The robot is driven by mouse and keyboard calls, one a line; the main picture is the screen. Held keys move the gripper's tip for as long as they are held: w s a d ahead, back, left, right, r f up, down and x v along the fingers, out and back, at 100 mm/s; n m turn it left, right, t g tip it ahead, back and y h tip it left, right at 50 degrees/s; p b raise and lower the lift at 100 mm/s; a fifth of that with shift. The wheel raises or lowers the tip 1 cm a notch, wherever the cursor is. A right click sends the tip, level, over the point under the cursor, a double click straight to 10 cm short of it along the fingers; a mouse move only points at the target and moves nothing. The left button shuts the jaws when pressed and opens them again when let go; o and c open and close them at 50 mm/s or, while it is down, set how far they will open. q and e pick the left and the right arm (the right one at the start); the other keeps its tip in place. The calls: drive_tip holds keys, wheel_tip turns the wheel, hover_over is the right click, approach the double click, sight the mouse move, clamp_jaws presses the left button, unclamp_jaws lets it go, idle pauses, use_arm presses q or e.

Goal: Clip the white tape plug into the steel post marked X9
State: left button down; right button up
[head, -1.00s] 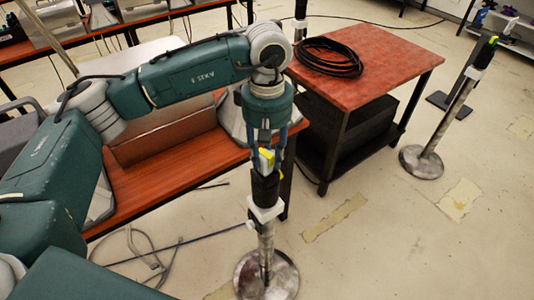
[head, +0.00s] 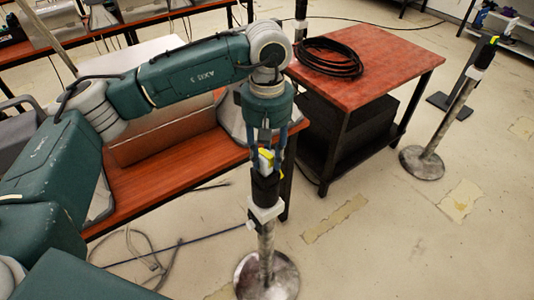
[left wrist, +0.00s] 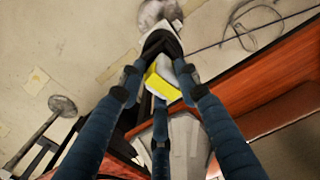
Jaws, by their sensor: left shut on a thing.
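My left gripper (head: 268,158) points down over the near steel post (head: 266,238) and is shut on the plug (head: 265,160), a small white and yellow piece. In the left wrist view the plug (left wrist: 162,84) sits between the blue fingers, right at the black head (left wrist: 161,43) of the post. Its lower end meets that head, but I cannot tell whether it is seated. The post has a white collar and a round base and stands upright. No X9 mark is readable. My right gripper is not in view.
A second steel post (head: 455,112) stands at the right, and another (head: 300,25) shows behind. A red-topped table (head: 395,70) with a coiled black cable (head: 330,57) stands behind my gripper. An orange-brown bench (head: 150,192) is at left. Loose cables lie on the floor near the post.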

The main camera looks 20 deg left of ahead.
sight(267, 155)
use_arm(q)
drive_tip(key=shift+f+b, duration=0.45)
drive_tip(key=shift+f, duration=0.1)
drive_tip(key=c, duration=1.5)
unclamp_jaws()
drive_tip(key=shift+c, duration=0.2)
drive_tip(key=shift+r+p, duration=2.8)
drive_tip(key=shift+r, duration=2.75)
drive_tip(key=shift+f, duration=0.1)
